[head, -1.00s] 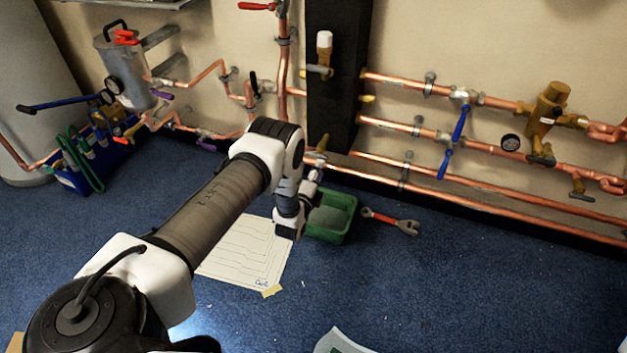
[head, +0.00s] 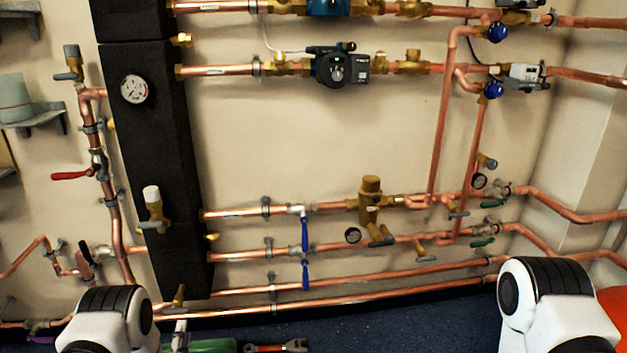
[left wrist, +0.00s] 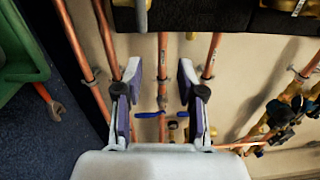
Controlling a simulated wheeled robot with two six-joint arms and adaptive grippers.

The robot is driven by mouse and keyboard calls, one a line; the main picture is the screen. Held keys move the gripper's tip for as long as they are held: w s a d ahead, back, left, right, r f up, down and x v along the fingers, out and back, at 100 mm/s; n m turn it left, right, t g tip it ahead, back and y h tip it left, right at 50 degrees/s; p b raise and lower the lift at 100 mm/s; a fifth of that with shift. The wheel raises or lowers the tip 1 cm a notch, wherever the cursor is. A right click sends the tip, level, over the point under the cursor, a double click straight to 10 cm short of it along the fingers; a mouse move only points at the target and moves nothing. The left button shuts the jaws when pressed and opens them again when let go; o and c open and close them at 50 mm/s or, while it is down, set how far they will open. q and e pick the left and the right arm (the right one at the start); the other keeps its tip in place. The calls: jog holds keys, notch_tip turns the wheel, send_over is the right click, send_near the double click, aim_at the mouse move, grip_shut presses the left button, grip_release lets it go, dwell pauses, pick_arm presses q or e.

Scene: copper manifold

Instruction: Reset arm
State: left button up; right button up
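My left arm (head: 108,318) comes up at the bottom left of the head view, in front of the pipework. My left gripper (left wrist: 160,75) shows best in the left wrist view. Its two fingers are apart, with nothing between them but the wall and pipes behind. A link of my right arm (head: 552,300) shows at the bottom right of the head view. The right gripper is out of view.
Copper pipes with blue-handled valves (head: 305,240) run along the wall beside a black column (head: 160,175). A green bin (head: 213,345) and a red wrench (head: 277,348) lie on the blue floor, partly cut off. The bin (left wrist: 22,50) also shows in the left wrist view.

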pick_arm(q)
jog(key=s+d+f+n+g+h, duration=0.2)
jog(key=s+d+f+g, duration=0.15)
jog(key=s+d, duration=0.3)
jog(key=s+d+f+n+g+h, duration=0.1)
jog(key=s+d+f+n+g, duration=0.15)
jog(key=s+d+g, duration=0.4)
jog(key=s+f+n+g+h, duration=0.1)
jog(key=s+n+g, duration=0.85)
jog(key=s, duration=1.45)
notch_tip(320, 180, up, 33)
jog(key=n+t+p, duration=0.1)
jog(key=n+p, duration=0.1)
jog(key=p, duration=3.1)
jog(key=shift+r, duration=0.15)
jog(key=shift+s+t, duration=0.1)
jog(key=shift+t, duration=0.15)
